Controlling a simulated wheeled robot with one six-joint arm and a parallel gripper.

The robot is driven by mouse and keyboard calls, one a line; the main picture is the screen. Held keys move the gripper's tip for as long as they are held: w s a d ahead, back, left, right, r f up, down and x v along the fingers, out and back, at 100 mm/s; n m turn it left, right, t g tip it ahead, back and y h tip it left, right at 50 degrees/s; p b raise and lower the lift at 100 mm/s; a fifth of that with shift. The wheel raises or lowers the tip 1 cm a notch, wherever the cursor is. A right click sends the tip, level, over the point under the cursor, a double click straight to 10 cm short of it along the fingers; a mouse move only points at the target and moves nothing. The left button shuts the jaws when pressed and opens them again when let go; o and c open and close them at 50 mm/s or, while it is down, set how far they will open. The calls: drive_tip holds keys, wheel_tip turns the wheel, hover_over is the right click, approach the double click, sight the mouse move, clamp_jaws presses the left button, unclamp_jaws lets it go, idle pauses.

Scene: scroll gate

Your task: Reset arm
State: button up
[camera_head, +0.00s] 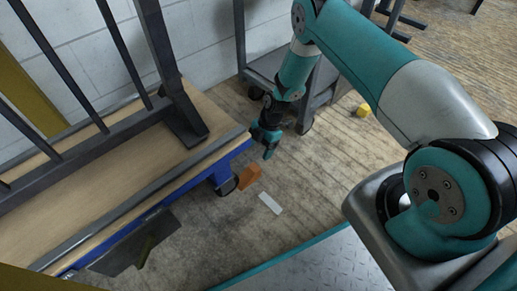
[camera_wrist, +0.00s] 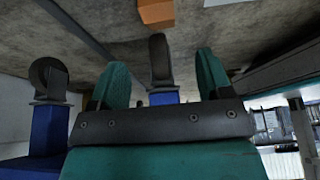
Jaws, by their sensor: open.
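My gripper (camera_head: 268,146) hangs at the end of my teal and grey arm, just off the right end of the table in the head view. In the wrist view its two teal fingers (camera_wrist: 160,82) stand apart, with nothing held between them. A dark caster wheel on a blue leg shows behind the gap between the fingers.
A wooden table (camera_head: 110,168) with a blue frame and a dark barred gate (camera_head: 95,120) stands at left. An orange block (camera_head: 249,177) and a white strip (camera_head: 270,203) lie on the floor. A grey cart (camera_head: 270,68) and a yellow object (camera_head: 364,110) are behind.

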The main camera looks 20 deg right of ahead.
wheel_tip(320, 180, up, 23)
drive_tip(key=s+d+m+t+h, duration=0.2)
drive_tip(key=d+m, duration=0.1)
drive_tip(key=m, duration=0.7)
drive_tip(key=s+d+r+m+t+h, duration=0.2)
drive_tip(key=s+r+m, duration=0.9)
drive_tip(key=s+r, duration=0.25)
drive_tip(key=s+a+r+n+g+y+p, duration=0.1)
drive_tip(key=s+a+r+n+y+p, duration=0.15)
drive_tip(key=s+a+r+p, duration=0.6)
drive_tip(key=s+a+r+n+g+y+p, duration=0.15)
drive_tip(key=a+r+n+p, duration=0.35)
drive_tip(key=r, duration=0.9)
wheel_tip(320, 180, up, 36)
drive_tip(key=m+p, duration=0.1)
drive_tip(key=p, duration=3.5)
drive_tip(key=shift+s+a+f, duration=0.15)
drive_tip(key=shift+s+a, duration=0.05)
drive_tip(key=shift+s, duration=0.1)
